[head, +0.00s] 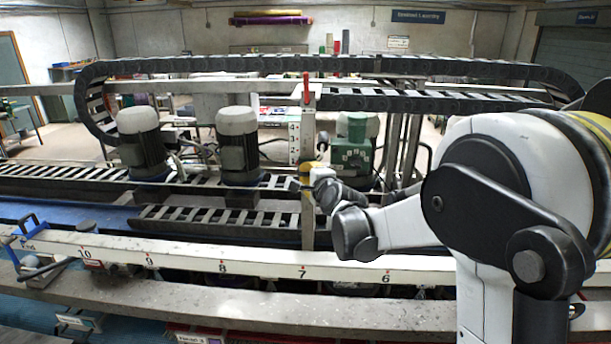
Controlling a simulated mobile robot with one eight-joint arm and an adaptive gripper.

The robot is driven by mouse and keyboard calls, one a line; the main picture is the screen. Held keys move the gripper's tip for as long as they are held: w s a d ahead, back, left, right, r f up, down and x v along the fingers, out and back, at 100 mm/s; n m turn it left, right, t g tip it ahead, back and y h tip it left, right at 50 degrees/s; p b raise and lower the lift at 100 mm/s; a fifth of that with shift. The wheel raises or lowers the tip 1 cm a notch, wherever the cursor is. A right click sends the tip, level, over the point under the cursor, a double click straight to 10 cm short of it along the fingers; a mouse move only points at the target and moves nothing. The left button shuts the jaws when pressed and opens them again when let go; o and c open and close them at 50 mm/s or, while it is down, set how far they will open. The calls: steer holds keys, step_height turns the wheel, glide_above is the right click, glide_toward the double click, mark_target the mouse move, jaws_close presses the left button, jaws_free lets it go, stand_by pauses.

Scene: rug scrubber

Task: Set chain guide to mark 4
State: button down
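A pale upright post (308,125) with a red lever (306,88) on top stands in the middle of the machine. It appears to be the chain guide, though I cannot be sure. My gripper (308,182) is at the post's mid height, beside a yellow part (306,172). I cannot tell whether the fingers touch the post or hold anything.
A white beam (190,261) with red-ticked numbers, 10 to 6 from left to right, crosses in front. Grey-capped motors (140,140) (238,145) stand left of the post and a green motor (356,140) right. A blue bracket (28,226) sits at the far left.

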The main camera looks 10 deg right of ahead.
mark_target(306, 174)
step_height(306, 174, up, 11)
steer(key=p, duration=0.3)
steer(key=shift+f, duration=0.2)
steer(key=shift+w, duration=0.15)
steer(key=shift+r, duration=0.1)
steer(key=c, duration=1.5)
jaws_free()
steer(key=shift+s, duration=0.2)
steer(key=v, duration=1.2)
